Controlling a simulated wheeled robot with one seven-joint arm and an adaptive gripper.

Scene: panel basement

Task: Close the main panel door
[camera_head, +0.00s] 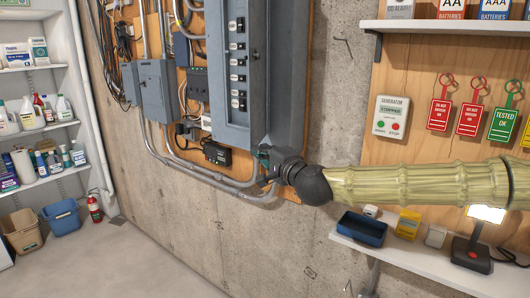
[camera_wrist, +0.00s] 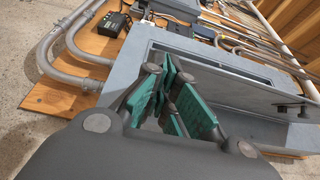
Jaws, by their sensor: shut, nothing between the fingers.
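The main panel (camera_head: 217,75) is a tall grey box on the wall in the head view, with a column of breakers showing. Its door (camera_head: 288,70) appears as a grey plate along the right side, standing open. My gripper (camera_head: 266,166) is at the panel's lower end, just below the door, partly hidden by my wrist. In the wrist view my gripper (camera_wrist: 180,98) has its teal fingers together and empty. The door (camera_wrist: 250,96) shows there as a flat grey plate beyond the fingers, with dark latch parts at right. I cannot tell whether the fingers touch it.
Conduits (camera_head: 195,168) curve below the panel. Smaller grey boxes (camera_head: 157,85) are to its left. A right-hand shelf (camera_head: 420,258) holds a blue tray (camera_head: 361,229) and a lamp (camera_head: 470,252) below my arm. A supply rack (camera_head: 45,130) stands far left.

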